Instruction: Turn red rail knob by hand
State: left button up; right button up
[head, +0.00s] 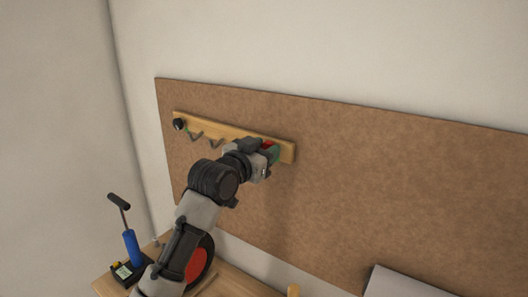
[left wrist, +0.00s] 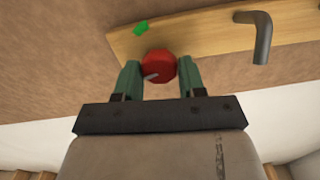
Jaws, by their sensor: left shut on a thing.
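The red rail knob (left wrist: 159,66) sits on the wooden rail (left wrist: 205,35), which is fixed to the brown board. In the left wrist view my left gripper (left wrist: 158,72) has its two green fingers on either side of the knob, shut on it. A pale pointer or mark shows at the knob's lower left. A green mark (left wrist: 141,27) lies on the rail just above the knob. In the head view the knob (head: 267,144) shows only as a bit of red by my left gripper (head: 270,150), at the right end of the rail (head: 230,131). My right gripper is not in view.
Grey hooks (head: 196,136) and a black knob (head: 179,124) are on the rail to the left. Below stands a bench (head: 240,285) with a blue-bodied pump (head: 132,249) and a red-centred wheel (head: 197,263). The board (head: 400,190) right of the rail is clear.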

pick_arm(q)
jog(key=shift+d+f+m+p, duration=0.1)
jog(key=shift+m+p, duration=0.2)
jog(key=shift+m, duration=3)
jog(key=shift+f+m+p, duration=0.1)
jog(key=shift+m+p, duration=0.2)
jog(key=shift+m, duration=3)
jog(key=shift+s, duration=0.1)
jog(key=o, duration=0.9)
